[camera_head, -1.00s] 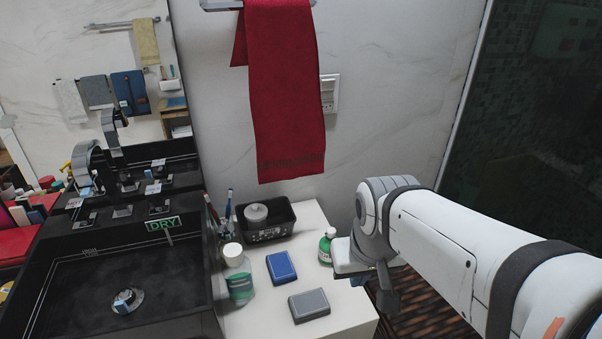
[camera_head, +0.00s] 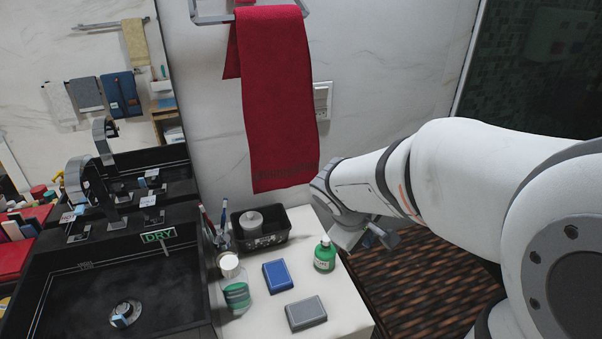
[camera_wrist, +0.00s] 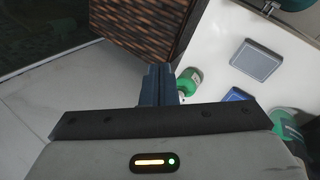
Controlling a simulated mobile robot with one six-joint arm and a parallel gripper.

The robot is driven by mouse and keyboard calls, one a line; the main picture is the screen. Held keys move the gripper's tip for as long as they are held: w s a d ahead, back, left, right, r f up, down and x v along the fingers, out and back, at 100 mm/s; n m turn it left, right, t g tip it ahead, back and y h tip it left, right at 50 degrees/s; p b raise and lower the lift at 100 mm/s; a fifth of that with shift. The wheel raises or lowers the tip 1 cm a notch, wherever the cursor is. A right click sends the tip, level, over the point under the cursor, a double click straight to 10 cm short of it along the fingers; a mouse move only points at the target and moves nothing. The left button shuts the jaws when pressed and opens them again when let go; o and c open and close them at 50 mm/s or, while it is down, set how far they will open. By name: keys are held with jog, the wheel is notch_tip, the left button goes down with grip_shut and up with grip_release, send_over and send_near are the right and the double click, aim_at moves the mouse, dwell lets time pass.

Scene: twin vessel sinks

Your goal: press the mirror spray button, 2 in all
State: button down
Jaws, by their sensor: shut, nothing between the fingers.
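A small green bottle (camera_head: 325,255) with a pale top and a label stands upright at the right edge of the white counter. A clear bottle (camera_head: 234,285) with a white cap and green contents stands at the counter's left. I cannot tell for sure which is the mirror spray. My gripper (camera_head: 372,238) is just right of the green bottle, partly hidden by my wrist. In the wrist view my gripper (camera_wrist: 158,84) has its dark fingers shut and empty. The green bottle (camera_wrist: 190,82) shows directly beside them there, partly hidden; contact cannot be told.
A blue block (camera_head: 278,276) and a grey block (camera_head: 306,313) lie on the counter (camera_head: 262,312). A black tray (camera_head: 262,240) stands behind, with a brush cup (camera_head: 220,235) to its left. A red towel (camera_head: 275,100) hangs above. A black sink (camera_head: 75,300) is left.

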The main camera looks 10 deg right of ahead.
jog(key=w+a+n+t+h+p, duration=0.1)
jog(key=w+n+h+p, duration=0.1)
jog(key=w+n, duration=0.35)
jog(key=n+t+p, duration=0.1)
jog(key=n+t, duration=0.2)
jog(key=n, duration=0.3)
send_over(324, 240)
notch_tip(324, 240, down, 2)
jog(key=shift+f+y, duration=0.2)
jog(key=shift+y, duration=0.1)
jog(key=shift+f, duration=0.1)
notch_tip(324, 240, down, 8)
jog(key=b, duration=0.6)
jog(key=shift+f+b, duration=0.3)
jog(key=shift+b, duration=0.2)
dwell(0.3)
jog(key=shift+f+b, duration=0.45)
jog(key=shift+b, duration=0.2)
